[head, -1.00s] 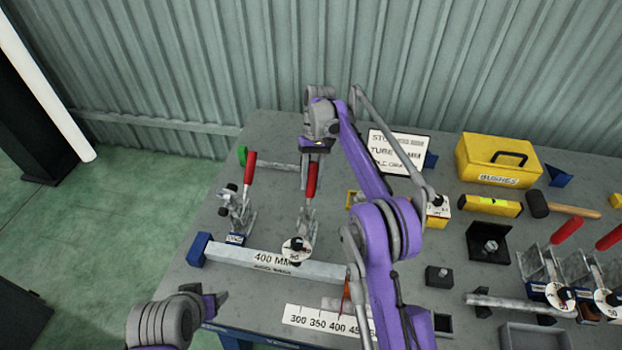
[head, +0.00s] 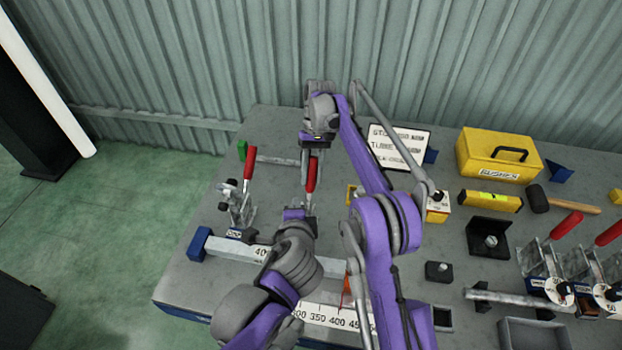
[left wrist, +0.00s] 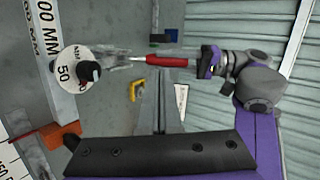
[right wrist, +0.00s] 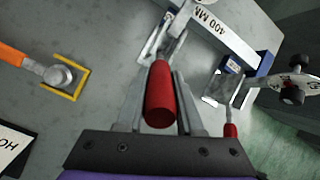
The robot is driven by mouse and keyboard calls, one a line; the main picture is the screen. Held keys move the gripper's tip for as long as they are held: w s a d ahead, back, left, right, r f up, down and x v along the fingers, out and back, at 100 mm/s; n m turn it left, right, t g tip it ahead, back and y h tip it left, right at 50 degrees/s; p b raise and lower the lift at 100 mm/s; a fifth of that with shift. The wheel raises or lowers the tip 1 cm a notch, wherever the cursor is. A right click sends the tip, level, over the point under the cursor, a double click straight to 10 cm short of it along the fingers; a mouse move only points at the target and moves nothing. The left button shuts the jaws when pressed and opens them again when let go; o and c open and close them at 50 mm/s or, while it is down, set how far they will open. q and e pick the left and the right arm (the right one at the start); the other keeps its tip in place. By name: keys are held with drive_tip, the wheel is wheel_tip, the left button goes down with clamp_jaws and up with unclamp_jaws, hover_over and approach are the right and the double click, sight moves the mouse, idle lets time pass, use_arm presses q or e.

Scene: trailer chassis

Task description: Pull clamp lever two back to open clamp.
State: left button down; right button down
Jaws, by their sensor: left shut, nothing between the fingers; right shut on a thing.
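The red clamp lever two (head: 311,176) stands upright on the second clamp. My right gripper (head: 317,150) is shut on the top end of this lever. In the right wrist view the red handle (right wrist: 160,95) lies between my right fingers. In the left wrist view the red handle (left wrist: 168,62) leads from the clamp's metal linkage to my right gripper (left wrist: 208,62). My left gripper (head: 297,214) is shut and empty, near the lower part of this clamp. My left arm hides most of the clamp's base in the head view. A round white dial (left wrist: 75,70) marked 50 shows in the left wrist view.
Another clamp with a red lever (head: 249,163) stands to the left. A square tube marked 400 MM (head: 225,247) lies in front. A sign (head: 398,147), a yellow box (head: 498,158), a hammer and more red-levered clamps (head: 566,226) are on the right.

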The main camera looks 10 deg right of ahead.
use_arm(q)
drive_tip(key=d+m, duration=0.2)
drive_tip(key=d, duration=0.1)
approach(311, 175)
drive_tip(key=shift+h, duration=0.4)
drive_tip(key=x, duration=0.6)
drive_tip(key=shift+w+a+f, duration=0.2)
drive_tip(key=shift+w+f, duration=0.1)
drive_tip(key=shift+f, duration=0.05)
